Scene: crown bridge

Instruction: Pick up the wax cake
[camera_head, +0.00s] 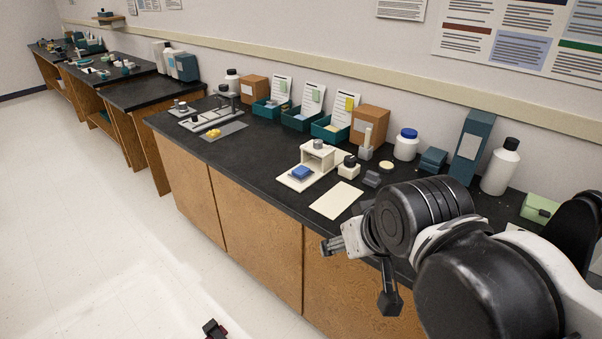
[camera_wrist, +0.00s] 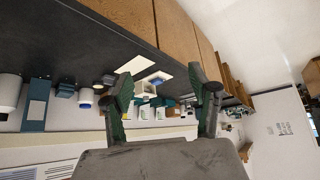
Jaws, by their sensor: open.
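A small flat cream disc (camera_head: 386,164) lies on the black bench in the head view. A blue block (camera_head: 302,173) sits on a white plate at the front of a small white stand (camera_head: 318,158). I cannot tell for certain which of these is the wax cake. My gripper (camera_wrist: 165,88) is open and empty in the wrist view, its two fingers apart with the bench beyond. In the head view it hangs at the bench's front edge, apart from both things. In the wrist view the bench appears upside down.
A cream sheet (camera_head: 337,200) lies near the bench's front edge. A white jar with a blue lid (camera_head: 406,146), a teal box (camera_head: 472,147) and a white bottle (camera_head: 500,168) stand at the back. Teal bins (camera_head: 303,121) and an orange box (camera_head: 369,125) are further left. The floor in front is mostly clear.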

